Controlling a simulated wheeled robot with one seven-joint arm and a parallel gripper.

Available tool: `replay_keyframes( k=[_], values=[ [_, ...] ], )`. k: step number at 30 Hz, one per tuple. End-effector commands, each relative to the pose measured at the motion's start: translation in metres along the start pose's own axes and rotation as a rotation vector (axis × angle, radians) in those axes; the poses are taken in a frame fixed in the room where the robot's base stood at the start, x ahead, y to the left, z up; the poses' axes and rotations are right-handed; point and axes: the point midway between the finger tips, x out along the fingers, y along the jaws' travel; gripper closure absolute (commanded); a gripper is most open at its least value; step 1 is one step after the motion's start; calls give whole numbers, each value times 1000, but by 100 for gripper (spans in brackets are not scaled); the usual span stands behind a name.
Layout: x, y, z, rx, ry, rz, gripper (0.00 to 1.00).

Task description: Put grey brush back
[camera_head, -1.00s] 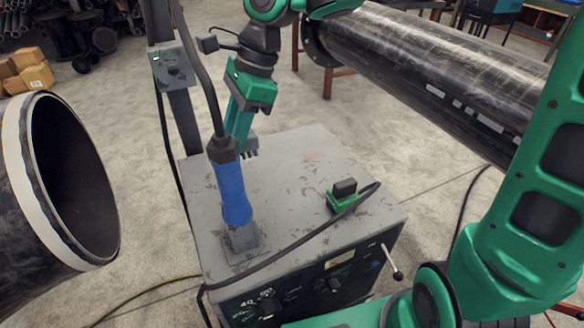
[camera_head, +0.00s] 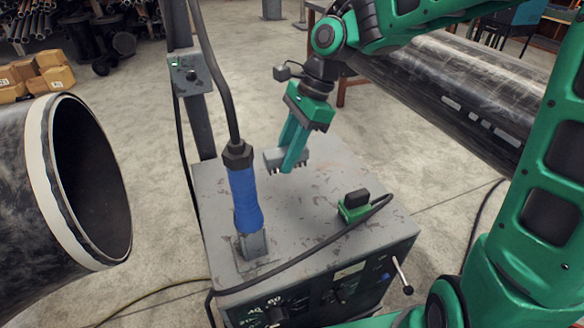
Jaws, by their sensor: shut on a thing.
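The grey brush (camera_head: 271,160) is a small grey block with short dark bristles pointing down. My gripper (camera_head: 292,158) is shut on it and holds it over the back part of the grey machine's top (camera_head: 315,205). The fingers partly cover the brush. It looks a little above the surface, but I cannot tell the exact gap.
A blue-handled tool (camera_head: 244,200) stands upright in a holder on the machine top, left of my gripper, with a thick cable rising from it. A green and black block (camera_head: 354,206) sits to the right. A control box (camera_head: 190,74) stands behind left. Large pipes (camera_head: 90,180) flank the machine.

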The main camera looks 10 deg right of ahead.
Motion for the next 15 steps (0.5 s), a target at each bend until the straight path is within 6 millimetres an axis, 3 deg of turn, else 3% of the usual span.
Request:
replay_keyframes(
  k=[3,9,15],
  values=[
    [3,-4,-17,1,-1,1,92],
    [7,-6,-27,-1,0,2,92],
    [29,-6,-35,0,-2,3,92]
  ],
)
